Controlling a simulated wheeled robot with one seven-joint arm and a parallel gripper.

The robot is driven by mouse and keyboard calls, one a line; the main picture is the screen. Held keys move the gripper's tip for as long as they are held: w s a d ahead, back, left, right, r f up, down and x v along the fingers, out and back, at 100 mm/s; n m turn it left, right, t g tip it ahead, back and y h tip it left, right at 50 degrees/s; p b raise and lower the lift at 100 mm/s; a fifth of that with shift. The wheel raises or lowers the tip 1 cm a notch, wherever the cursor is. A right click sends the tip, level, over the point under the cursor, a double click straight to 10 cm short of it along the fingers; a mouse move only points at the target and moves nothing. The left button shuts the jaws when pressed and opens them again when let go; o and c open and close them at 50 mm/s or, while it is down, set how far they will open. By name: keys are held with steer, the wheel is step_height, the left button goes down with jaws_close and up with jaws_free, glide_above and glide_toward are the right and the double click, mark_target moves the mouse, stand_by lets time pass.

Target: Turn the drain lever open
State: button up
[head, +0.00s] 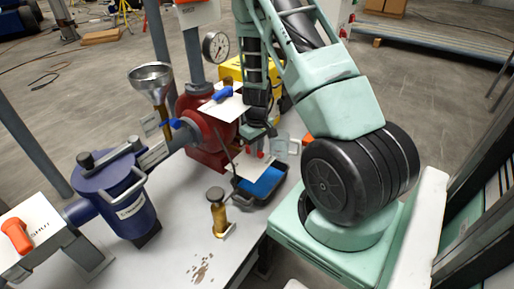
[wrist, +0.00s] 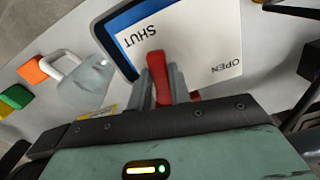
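The drain lever is a red handle (wrist: 158,75) in the wrist view, its upper end just under the word SHUT on a white card (wrist: 205,40). The word OPEN is on the card further right. My gripper (wrist: 163,85) has its two grey fingers close along both sides of the red handle and appears shut on it. In the head view my gripper (head: 258,128) reaches down in front of the red pump body (head: 198,152), and the lever is mostly hidden by it. A black tray (head: 262,199) with a blue bottom lies just below.
A clear mug (wrist: 85,82) stands left of the fingers, with orange (wrist: 32,70) and green (wrist: 15,97) blocks beyond. A brass piece (head: 217,212), a blue filter housing (head: 120,200) and a funnel (head: 151,80) stand on the bench. The bench front is mostly clear.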

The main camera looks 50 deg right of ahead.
jaws_close()
steer(key=shift+a+m, duration=0.1)
steer(key=shift+m, duration=0.2)
steer(key=w+a+m+p, duration=0.1)
steer(key=m, duration=0.4)
steer(key=w+a+m+p, duration=0.1)
steer(key=m, duration=0.4)
steer(key=w+a+m+p, duration=0.1)
steer(key=m, duration=0.4)
steer(key=shift+w, duration=0.2)
steer(key=shift+m, duration=0.3)
steer(key=o, duration=0.7)
jaws_free()
